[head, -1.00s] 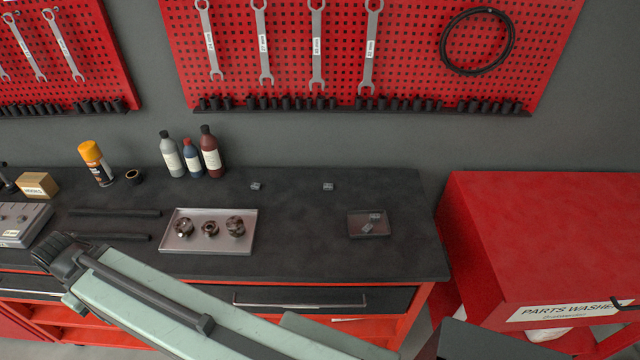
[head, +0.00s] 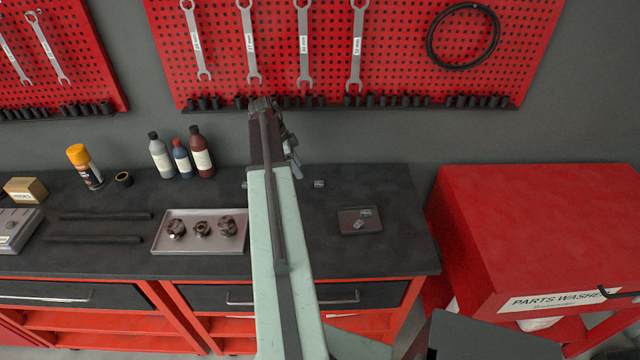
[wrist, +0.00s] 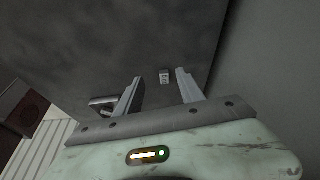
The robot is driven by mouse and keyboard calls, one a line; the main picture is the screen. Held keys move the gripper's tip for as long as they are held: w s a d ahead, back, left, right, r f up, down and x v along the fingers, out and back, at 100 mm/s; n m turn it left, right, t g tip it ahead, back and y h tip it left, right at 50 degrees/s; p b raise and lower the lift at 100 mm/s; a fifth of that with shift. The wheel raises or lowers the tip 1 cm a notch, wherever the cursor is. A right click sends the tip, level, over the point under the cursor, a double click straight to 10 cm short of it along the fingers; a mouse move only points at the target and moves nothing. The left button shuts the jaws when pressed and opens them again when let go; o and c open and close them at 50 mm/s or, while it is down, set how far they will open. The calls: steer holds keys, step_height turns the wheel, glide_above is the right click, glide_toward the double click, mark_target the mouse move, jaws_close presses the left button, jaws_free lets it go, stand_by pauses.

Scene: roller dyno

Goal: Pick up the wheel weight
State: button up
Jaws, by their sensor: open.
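Small grey metal wheel weights lie on the dark bench top. In the head view one weight (head: 319,184) lies right of my arm, and another (head: 244,184) shows just at my arm's left edge. Two more weights (head: 360,224) lie in a small tray (head: 345,228). My gripper (head: 294,165) is over the back of the bench, partly hidden by my arm. In the wrist view my gripper (wrist: 159,76) is open and empty. One weight (wrist: 164,77) shows between the fingertips, apart from both; I cannot tell which weight it is.
A tray (head: 160,245) with several dark metal parts stands left of my arm. Bottles (head: 181,158) and an orange spray can (head: 84,166) stand at the back left. A red pegboard (head: 400,50) hangs behind. The red parts washer (head: 530,220) stands at the right.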

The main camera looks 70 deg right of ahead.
mark_target(318, 182)
steer(key=shift+m, duration=0.8)
steer(key=s, duration=0.1)
steer(key=s+d+f+b, duration=0.2)
steer(key=s, duration=0.1)
steer(key=shift+d, duration=0.2)
steer(key=b+x, duration=0.5)
steer(key=shift+f+b, duration=0.35)
steer(key=shift+f, duration=0.05)
steer(key=shift+r, duration=0.2)
jaws_close()
